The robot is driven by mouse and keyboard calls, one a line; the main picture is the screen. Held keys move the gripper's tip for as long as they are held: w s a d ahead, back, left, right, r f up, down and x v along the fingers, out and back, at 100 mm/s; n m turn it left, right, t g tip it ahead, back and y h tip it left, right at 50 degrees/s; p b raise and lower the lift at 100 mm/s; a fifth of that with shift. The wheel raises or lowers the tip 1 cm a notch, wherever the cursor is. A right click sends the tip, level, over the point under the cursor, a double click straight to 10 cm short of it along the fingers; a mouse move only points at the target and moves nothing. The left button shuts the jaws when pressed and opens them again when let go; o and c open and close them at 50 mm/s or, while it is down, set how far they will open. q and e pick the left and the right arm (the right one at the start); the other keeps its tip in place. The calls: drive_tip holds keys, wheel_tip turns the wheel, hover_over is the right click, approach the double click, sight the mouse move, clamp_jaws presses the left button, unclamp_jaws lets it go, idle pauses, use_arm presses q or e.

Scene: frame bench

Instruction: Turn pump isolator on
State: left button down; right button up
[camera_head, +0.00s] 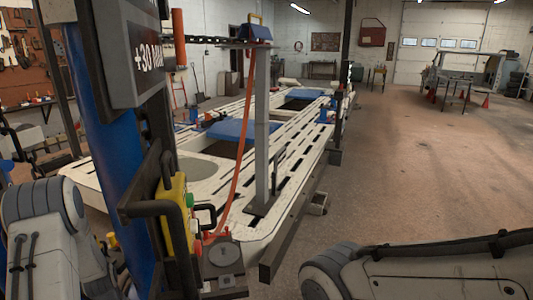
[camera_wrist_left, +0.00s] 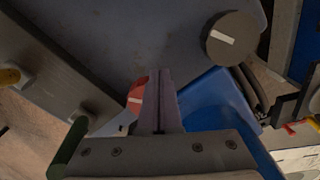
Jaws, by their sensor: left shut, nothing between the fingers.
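In the left wrist view a red knob (camera_wrist_left: 137,95) with a pale mark sits on a grey panel (camera_wrist_left: 120,40). My shut, empty left gripper (camera_wrist_left: 158,78) is just right of the red knob and covers part of it; I cannot tell whether they touch. A larger dark round knob (camera_wrist_left: 233,38) with a white pointer line is on the panel, up and right of the fingertips. No label shows which is the pump isolator. In the head view my left arm enters at lower left, with its gripper hidden. My right arm is at lower right, its gripper outside the picture.
A blue post (camera_head: 115,130) with a grey display box (camera_head: 135,62) stands close in front. Beside it are a yellow box (camera_head: 178,215) and a dark bracket. The pale slotted frame bench (camera_head: 195,155) extends behind. Open floor (camera_head: 420,170) lies to the right.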

wheel_tip(320, 180, up, 5)
drive_tip(key=p, duration=0.5)
